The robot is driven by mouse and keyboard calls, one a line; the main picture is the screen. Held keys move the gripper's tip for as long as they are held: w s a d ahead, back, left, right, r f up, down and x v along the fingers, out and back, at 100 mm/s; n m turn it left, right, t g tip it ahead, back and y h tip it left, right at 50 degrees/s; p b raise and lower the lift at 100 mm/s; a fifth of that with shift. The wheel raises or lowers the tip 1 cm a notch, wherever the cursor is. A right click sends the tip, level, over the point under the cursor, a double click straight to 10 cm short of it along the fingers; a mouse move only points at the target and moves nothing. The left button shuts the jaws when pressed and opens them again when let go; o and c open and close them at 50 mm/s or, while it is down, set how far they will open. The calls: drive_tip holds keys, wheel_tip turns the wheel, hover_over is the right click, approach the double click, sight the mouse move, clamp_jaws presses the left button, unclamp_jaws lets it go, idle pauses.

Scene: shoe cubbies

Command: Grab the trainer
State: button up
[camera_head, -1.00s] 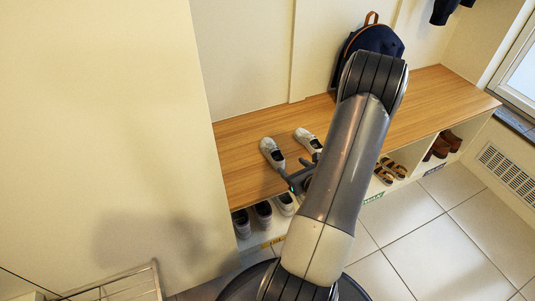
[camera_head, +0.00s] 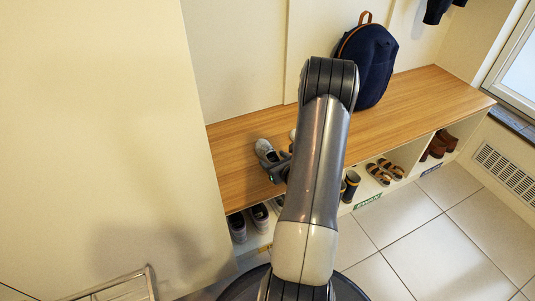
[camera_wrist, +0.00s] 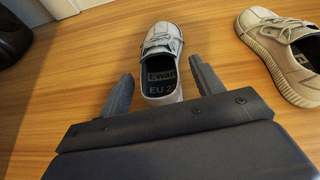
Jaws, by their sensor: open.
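A light grey trainer (camera_wrist: 161,62) with laces and a dark insole lies on the wooden bench top, its heel toward me in the wrist view. It also shows in the head view (camera_head: 267,151) at the left part of the bench. My gripper (camera_wrist: 160,84) is open, with one finger on each side of the trainer's heel and small gaps visible. A second, similar trainer (camera_wrist: 286,52) lies to the right, outside the fingers. In the head view that second trainer is mostly hidden behind my arm.
The wooden bench (camera_head: 420,98) has cubbies below holding dark shoes (camera_head: 259,217), a boot (camera_head: 350,186), sandals (camera_head: 384,172) and brown shoes (camera_head: 438,145). A navy backpack (camera_head: 369,62) stands on the bench against the wall. A wire rack (camera_head: 125,288) is at the lower left.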

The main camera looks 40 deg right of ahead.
drive_tip(key=c, duration=1.1)
